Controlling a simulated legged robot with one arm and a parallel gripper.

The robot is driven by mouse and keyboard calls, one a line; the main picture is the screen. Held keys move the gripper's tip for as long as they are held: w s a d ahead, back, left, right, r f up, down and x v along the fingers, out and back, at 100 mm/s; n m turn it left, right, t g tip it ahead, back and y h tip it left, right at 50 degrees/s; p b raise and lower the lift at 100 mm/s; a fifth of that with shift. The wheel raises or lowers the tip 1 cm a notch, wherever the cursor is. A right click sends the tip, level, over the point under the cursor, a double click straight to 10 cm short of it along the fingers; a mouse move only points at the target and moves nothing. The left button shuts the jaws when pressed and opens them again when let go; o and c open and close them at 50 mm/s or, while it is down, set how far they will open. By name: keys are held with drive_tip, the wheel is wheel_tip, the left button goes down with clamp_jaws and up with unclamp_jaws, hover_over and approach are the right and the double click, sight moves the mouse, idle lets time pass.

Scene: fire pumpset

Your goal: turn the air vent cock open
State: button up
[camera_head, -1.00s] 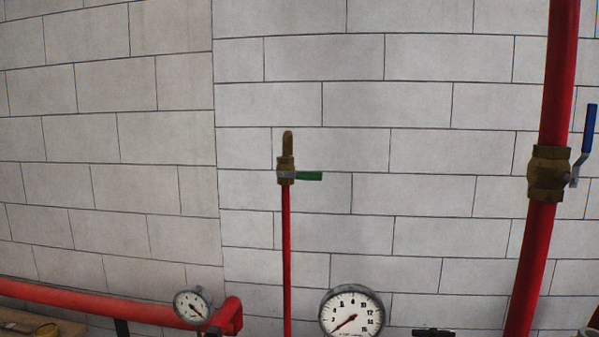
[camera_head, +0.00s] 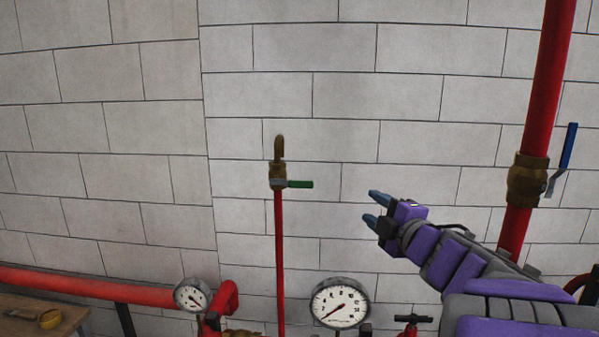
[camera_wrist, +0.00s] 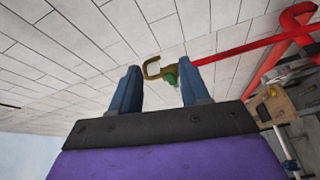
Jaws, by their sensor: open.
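The air vent cock (camera_head: 278,176) is a small brass valve with a curved spout on top of a thin red vertical pipe (camera_head: 279,255). Its green lever (camera_head: 299,184) points right, across the pipe. My gripper (camera_head: 374,208) is open and empty, to the right of the lever and a little below it, with a clear gap in the picture. In the wrist view the brass cock (camera_wrist: 165,69) and its green lever (camera_wrist: 170,79) show between and beyond my two blue fingertips (camera_wrist: 160,76).
A thick red pipe (camera_head: 548,80) with a brass valve (camera_head: 527,180) and blue lever (camera_head: 568,146) stands at right. Two gauges, a small one (camera_head: 196,295) and a larger one (camera_head: 340,303), sit below. The block wall (camera_head: 400,60) lies behind.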

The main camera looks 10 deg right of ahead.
sight(305, 187)
drive_tip(key=s+a+r+n+g+y+p, duration=0.1)
drive_tip(key=a+n+g+y+p, duration=0.1)
drive_tip(key=a+n+y, duration=0.3)
drive_tip(key=shift+n+y, duration=0.3)
drive_tip(key=shift+n, duration=0.3)
drive_tip(key=x, duration=1.5)
drive_tip(key=shift+w+d+r+p, duration=0.15)
drive_tip(key=shift+w+r+p, duration=0.15)
drive_tip(key=shift+p, duration=0.05)
drive_tip(key=shift+w+a, duration=0.45)
drive_tip(key=shift+w, duration=0.1)
drive_tip(key=shift+d, duration=0.15)
drive_tip(key=c, duration=0.3)
clamp_jaws()
drive_tip(key=shift+f, duration=0.1)
